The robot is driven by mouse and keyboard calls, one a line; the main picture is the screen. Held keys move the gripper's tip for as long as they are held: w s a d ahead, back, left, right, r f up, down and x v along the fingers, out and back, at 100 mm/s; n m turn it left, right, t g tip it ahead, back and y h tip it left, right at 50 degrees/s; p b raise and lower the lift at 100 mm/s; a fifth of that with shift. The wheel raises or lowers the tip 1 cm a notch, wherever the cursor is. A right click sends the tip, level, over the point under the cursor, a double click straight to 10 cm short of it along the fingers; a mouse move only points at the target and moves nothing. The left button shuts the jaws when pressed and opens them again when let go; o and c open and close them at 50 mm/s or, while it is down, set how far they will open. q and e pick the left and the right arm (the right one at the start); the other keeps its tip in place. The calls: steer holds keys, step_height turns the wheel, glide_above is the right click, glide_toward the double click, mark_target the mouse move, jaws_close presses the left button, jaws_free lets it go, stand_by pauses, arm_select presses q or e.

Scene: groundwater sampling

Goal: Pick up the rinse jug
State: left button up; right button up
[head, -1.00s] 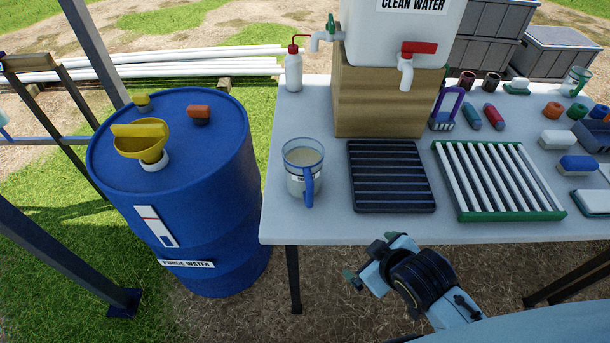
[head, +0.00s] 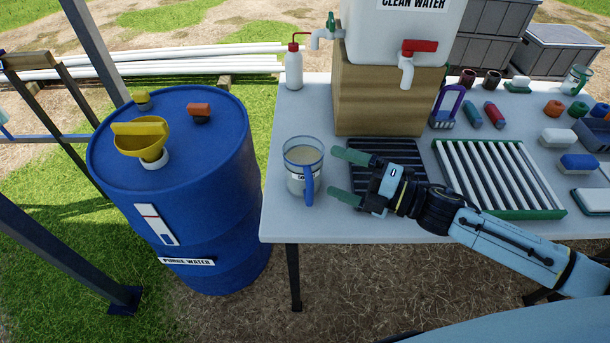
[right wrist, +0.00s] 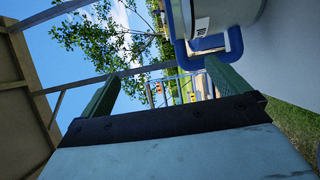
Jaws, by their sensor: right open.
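The rinse jug (head: 303,168) is a clear jug with a blue rim and a blue handle, holding a cloudy liquid. It stands upright at the left end of the table, with its handle (head: 309,185) toward the front right. My right gripper (head: 342,176) is open and empty just right of the jug, its green fingers pointing at the handle. In the right wrist view the jug (right wrist: 245,12) and its blue handle (right wrist: 233,45) show at the top, beyond the open fingers (right wrist: 160,85). My left gripper is not in view.
A dark ribbed tray (head: 385,150) lies partly behind my right gripper. A rack of white bars (head: 497,180) is to its right. A wash bottle (head: 293,68) and a wooden block (head: 385,100) under the clean water tank stand behind. A blue drum (head: 180,200) stands left of the table.

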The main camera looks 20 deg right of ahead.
mark_target(308, 187)
step_height(308, 187, down, 7)
steer(key=shift+f+b, duration=0.1)
steer(key=shift+b, duration=0.75)
steer(key=shift+a+f, duration=0.15)
steer(key=shift+f, duration=0.2)
steer(key=shift+w+a+r, duration=0.2)
steer(key=shift+w+a, duration=0.3)
steer(key=shift+a, duration=0.05)
steer(key=x, duration=0.5)
steer(key=shift+w+a, duration=0.3)
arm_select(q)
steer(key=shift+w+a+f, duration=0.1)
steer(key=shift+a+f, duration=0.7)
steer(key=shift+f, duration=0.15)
arm_select(e)
steer(key=c, duration=1.1)
